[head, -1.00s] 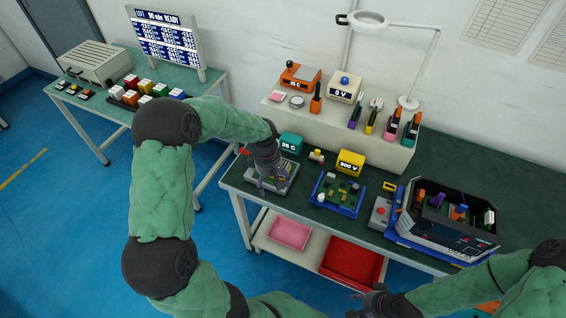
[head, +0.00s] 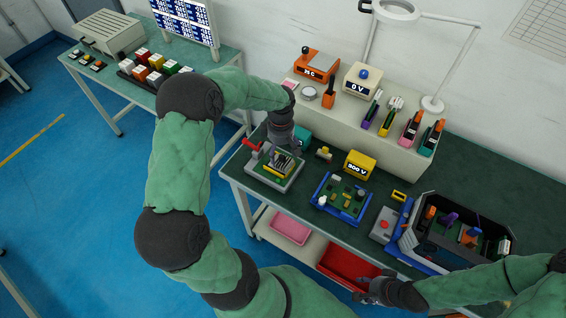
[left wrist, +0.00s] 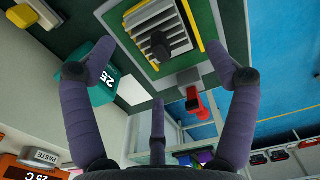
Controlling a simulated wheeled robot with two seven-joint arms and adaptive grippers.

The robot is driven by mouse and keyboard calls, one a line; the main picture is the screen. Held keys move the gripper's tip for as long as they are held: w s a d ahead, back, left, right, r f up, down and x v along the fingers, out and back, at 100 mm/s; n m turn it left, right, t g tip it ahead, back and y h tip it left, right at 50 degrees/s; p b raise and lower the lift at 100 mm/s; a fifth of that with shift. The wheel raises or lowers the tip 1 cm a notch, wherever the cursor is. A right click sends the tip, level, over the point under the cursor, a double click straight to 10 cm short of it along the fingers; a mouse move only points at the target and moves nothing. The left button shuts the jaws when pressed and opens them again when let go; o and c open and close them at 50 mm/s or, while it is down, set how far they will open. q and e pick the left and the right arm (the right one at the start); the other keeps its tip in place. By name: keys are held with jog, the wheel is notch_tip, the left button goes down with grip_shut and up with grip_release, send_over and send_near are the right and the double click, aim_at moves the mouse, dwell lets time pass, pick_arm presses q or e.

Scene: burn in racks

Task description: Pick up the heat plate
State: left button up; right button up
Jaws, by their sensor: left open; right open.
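The heat plate, a grey finned metal block with a dark knob (left wrist: 158,42), sits between yellow strips on a green-topped fixture. In the head view the finned plate (head: 281,164) is partly hidden by my left gripper. My left gripper (head: 278,154) is above the fixture at its back side. In the left wrist view its purple fingers (left wrist: 160,68) are spread wide and empty, with the heat plate beyond them, apart from them. My right gripper (head: 368,287) is at the bench's front edge, far from the plate; it is open.
A red lever (head: 253,146) stands at the fixture's left. A teal 25 C box (left wrist: 102,92) is close to one left finger. A blue-framed circuit board (head: 341,198), a yellow 300 V box (head: 360,165) and a dark crate (head: 458,245) of parts are to the right.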

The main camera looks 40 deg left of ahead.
aim_at(283, 156)
pick_arm(q)
jog(key=shift+s+d+f+b, duration=0.1)
jog(key=shift+d+f+b, duration=0.1)
jog(key=shift+f, duration=0.7)
jog(key=shift+d+f+b, duration=0.1)
jog(key=shift+f+b, duration=0.1)
jog(key=shift+f, duration=0.75)
jog(key=shift+s+d+f+b, duration=0.1)
jog(key=shift+f+b, duration=0.1)
jog(key=shift+f, duration=0.7)
jog(key=shift+r, duration=0.1)
jog(key=c, duration=1.7)
jog(key=shift+w+r, duration=0.1)
jog(key=shift+r, duration=0.45)
notch_tip(283, 156, up, 2)
jog(key=shift+r+p, duration=0.2)
jog(key=shift+p, duration=0.3)
jog(key=s+r, duration=0.3)
jog(key=s, duration=0.1)
jog(key=s+d+r+p, duration=0.1)
jog(key=s+r, duration=0.2)
jog(key=s, duration=0.2)
jog(key=s+r+p, duration=0.1)
jog(key=s+r, duration=0.2)
jog(key=s, duration=0.2)
jog(key=shift+d+r, duration=0.25)
jog(key=shift+d, duration=0.1)
